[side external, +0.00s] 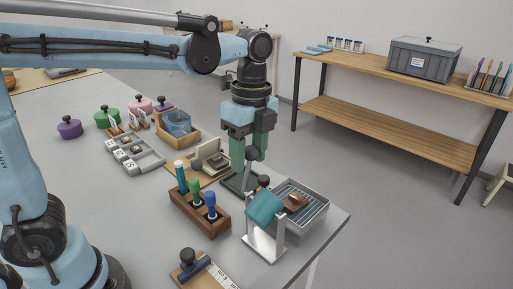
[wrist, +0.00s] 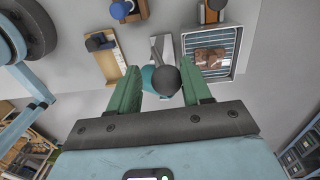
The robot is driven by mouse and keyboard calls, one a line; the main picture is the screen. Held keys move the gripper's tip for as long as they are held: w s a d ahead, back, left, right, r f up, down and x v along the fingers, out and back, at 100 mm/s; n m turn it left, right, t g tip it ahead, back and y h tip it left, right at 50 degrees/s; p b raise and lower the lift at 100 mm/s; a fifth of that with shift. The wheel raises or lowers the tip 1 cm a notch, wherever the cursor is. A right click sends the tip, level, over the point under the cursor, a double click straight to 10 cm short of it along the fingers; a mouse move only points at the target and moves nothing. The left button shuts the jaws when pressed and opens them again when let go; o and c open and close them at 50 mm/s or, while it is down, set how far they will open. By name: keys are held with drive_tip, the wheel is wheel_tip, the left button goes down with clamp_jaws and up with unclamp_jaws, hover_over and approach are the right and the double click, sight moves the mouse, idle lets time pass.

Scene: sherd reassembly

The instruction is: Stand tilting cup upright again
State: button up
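The teal cup (side external: 264,207) leans over on a silver stand (side external: 262,243) near the table's front right edge in the side view. A dark round knob (side external: 263,181) shows by its upper end. In the wrist view, teal surface (wrist: 149,75) shows partly behind a dark ball (wrist: 167,81). My gripper (side external: 249,166) points down, up and behind the cup in the side view. Its green fingers are apart, also in the wrist view (wrist: 160,72), with a dark ball seen between them. I cannot tell whether they touch anything.
A grey ribbed tray (side external: 318,219) with a brown sherd (side external: 296,202) stands right beside the stand. A wooden rack (side external: 207,220) of colored handles is to its left. A wooden tray (side external: 182,283) with a dark-knobbed tool is nearest the camera. The table edge is close on the right.

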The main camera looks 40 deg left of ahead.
drive_tip(key=shift+s+f+t, duration=1.55)
drive_tip(key=shift+s+t, duration=0.95)
drive_tip(key=shift+s, duration=1.8)
drive_tip(key=shift+v, duration=2.65)
drive_tip(key=shift+r, duration=0.1)
